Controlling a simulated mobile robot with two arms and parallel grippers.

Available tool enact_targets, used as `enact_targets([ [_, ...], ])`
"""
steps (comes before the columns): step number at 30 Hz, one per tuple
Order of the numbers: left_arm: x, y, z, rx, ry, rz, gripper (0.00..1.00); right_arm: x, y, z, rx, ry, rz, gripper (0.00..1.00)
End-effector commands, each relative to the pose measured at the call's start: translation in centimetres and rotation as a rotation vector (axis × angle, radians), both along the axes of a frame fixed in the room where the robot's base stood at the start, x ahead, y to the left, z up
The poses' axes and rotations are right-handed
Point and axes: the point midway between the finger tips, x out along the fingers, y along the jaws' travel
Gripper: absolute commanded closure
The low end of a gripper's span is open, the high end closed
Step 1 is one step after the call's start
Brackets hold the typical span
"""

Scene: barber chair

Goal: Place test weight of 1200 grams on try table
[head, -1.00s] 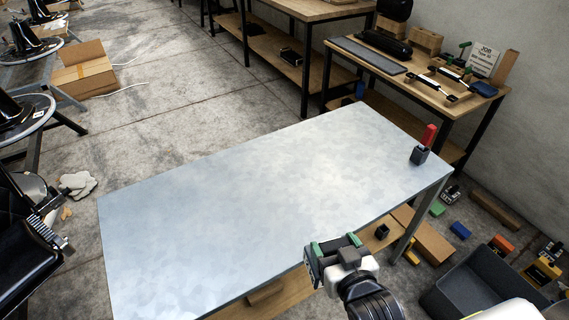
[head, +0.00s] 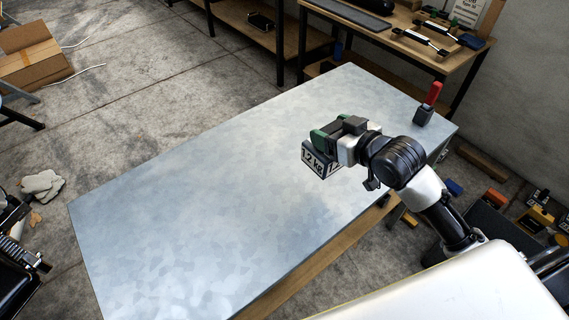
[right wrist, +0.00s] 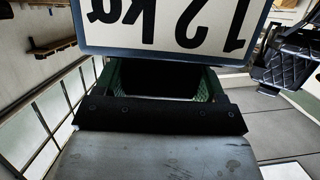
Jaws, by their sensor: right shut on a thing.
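In the right wrist view the label of the weight (right wrist: 170,28) fills the top, upside down, beyond my fingers (right wrist: 165,82). The try table (head: 190,210) has a wide, bare, mottled metal top. I cannot tell for sure whether the weight touches the top.
A black block with a red upright handle (head: 428,103) stands at the table's far right corner. A wooden workbench (head: 395,38) with tools stands behind. Several coloured blocks lie on the floor at right. The table's left and front are clear.

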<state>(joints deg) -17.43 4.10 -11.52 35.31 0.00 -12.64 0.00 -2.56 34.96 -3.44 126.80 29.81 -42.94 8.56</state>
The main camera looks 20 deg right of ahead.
Motion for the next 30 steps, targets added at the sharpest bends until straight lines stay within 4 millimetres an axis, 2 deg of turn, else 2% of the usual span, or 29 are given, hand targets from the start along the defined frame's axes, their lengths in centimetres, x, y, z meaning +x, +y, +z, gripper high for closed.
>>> enact_targets([
  [2, 0.0, 0.1, -0.2, 0.001, 0.000, -0.001, 0.57, 0.4, -0.2, 0.5, 0.001, -0.009, 0.004, 1.00],
  [5, 0.1, 0.2, -0.2, 0.003, -0.002, -0.001, 0.57, 1.1, 0.4, 0.1, 0.007, -0.008, 0.006, 1.00],
  [15, 0.5, 0.6, -0.3, 0.007, -0.009, -0.002, 0.57, 5.0, 5.5, -3.5, 0.010, -0.008, 0.007, 1.00],
  [21, 0.7, 0.6, -0.5, 0.007, -0.011, -0.002, 0.57, 6.9, 7.8, -5.5, 0.007, -0.008, 0.005, 1.00],
  [30, 0.7, 0.6, -0.7, 0.008, -0.011, -0.001, 0.57, 7.7, 8.8, -7.0, 0.003, -0.007, 0.006, 1.00],
])
